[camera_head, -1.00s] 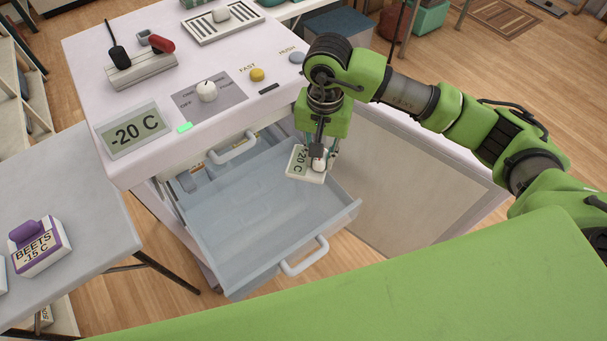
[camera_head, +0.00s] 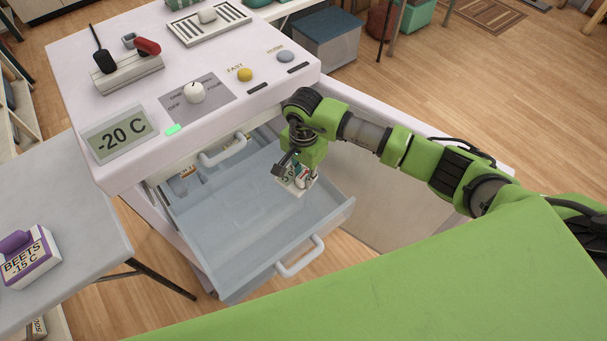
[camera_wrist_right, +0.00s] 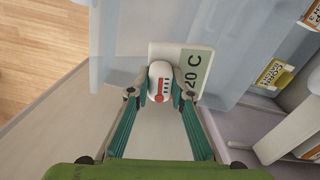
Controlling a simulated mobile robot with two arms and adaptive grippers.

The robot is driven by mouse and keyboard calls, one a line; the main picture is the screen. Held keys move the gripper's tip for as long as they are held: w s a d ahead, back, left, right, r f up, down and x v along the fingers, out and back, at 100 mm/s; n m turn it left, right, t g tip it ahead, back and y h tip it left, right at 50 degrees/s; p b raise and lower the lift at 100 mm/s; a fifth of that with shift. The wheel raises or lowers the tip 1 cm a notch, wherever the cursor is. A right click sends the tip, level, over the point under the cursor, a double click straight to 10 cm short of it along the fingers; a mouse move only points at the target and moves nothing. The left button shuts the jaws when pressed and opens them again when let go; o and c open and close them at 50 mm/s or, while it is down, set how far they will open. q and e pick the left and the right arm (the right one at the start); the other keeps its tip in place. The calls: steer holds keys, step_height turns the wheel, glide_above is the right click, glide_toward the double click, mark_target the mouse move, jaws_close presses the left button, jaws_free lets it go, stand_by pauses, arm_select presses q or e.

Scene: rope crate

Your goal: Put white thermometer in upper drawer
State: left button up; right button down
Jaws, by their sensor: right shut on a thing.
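The white thermometer (camera_head: 291,184) is a flat white plate with a grey-green display and a white knob with red marks. It also shows in the right wrist view (camera_wrist_right: 196,58). My right gripper (camera_head: 303,181) is shut on its knob (camera_wrist_right: 160,82). The gripper holds it over the right part of an open, translucent drawer (camera_head: 235,225). I cannot tell whether the plate touches the drawer floor. The gripper partly hides the thermometer in the head view. My left gripper is not in view.
The white freezer (camera_head: 230,40) has a -20 C display. A second white handle (camera_head: 223,151) shows at the freezer front, behind the open drawer. Labelled packages (camera_wrist_right: 273,74) lie near there. A beets box (camera_head: 30,258) stands on a grey table (camera_head: 60,190) at left.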

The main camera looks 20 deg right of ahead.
steer(key=shift+f+b, duration=3.55)
steer(key=shift+f, duration=2.4)
steer(key=shift+f+b, duration=0.5)
steer(key=c, duration=1.7)
jaws_free()
step_height(320, 180, up, 12)
